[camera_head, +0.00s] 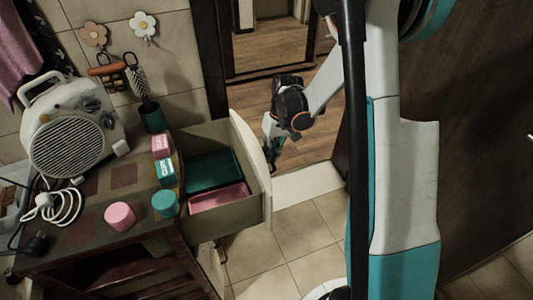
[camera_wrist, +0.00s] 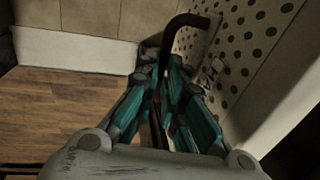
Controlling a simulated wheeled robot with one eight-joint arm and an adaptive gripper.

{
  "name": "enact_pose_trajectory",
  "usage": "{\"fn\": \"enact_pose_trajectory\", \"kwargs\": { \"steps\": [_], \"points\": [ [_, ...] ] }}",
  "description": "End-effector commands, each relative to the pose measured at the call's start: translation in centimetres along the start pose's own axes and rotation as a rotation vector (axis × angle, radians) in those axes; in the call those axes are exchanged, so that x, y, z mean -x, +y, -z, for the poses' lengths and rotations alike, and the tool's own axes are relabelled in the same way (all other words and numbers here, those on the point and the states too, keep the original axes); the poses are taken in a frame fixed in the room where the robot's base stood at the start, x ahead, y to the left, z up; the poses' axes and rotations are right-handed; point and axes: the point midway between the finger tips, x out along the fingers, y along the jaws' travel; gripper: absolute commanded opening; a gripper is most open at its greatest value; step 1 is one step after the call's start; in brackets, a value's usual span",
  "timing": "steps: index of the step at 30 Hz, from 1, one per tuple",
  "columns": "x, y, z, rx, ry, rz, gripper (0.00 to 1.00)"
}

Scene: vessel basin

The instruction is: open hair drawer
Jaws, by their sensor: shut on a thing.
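The hair drawer (camera_head: 258,150) is pulled well out from the dark cabinet on the left in the head view. A teal tray (camera_head: 213,170) and a pink tray (camera_head: 220,197) lie inside it. My gripper (camera_head: 269,158) is at the outer side of the drawer's pale front. In the wrist view, my gripper's teal fingers (camera_wrist: 165,75) are closed around a dark, bent handle (camera_wrist: 184,22) beside the dotted drawer front (camera_wrist: 240,45). The fingers hide part of the handle.
The cabinet top (camera_head: 88,235) holds a fan heater (camera_head: 70,145), a pink round container (camera_head: 119,216), a teal round container (camera_head: 164,203), small boxes and a brush in a teal cup (camera_head: 151,118). A doorway is behind the drawer. Tiled floor (camera_head: 310,235) in front is clear.

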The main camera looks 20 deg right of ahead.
Motion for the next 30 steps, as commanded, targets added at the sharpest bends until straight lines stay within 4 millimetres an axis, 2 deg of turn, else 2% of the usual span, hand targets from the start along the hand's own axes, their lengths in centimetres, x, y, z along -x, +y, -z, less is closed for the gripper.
{"fn": "enact_pose_trajectory", "kwargs": {
  "steps": [7,8,10,23,26,30],
  "points": [
    [0.0,0.0,0.0,0.000,0.000,0.000,0.00],
    [0.0,0.0,0.0,0.000,0.000,0.000,0.14],
    [0.0,0.0,0.0,0.000,0.000,0.000,0.30],
    [0.5,0.0,0.0,0.000,0.000,0.000,0.30],
    [1.7,0.0,0.0,-0.001,0.000,0.000,0.30],
    [4.4,0.0,0.0,-0.001,0.000,0.000,0.30]
  ]
}}
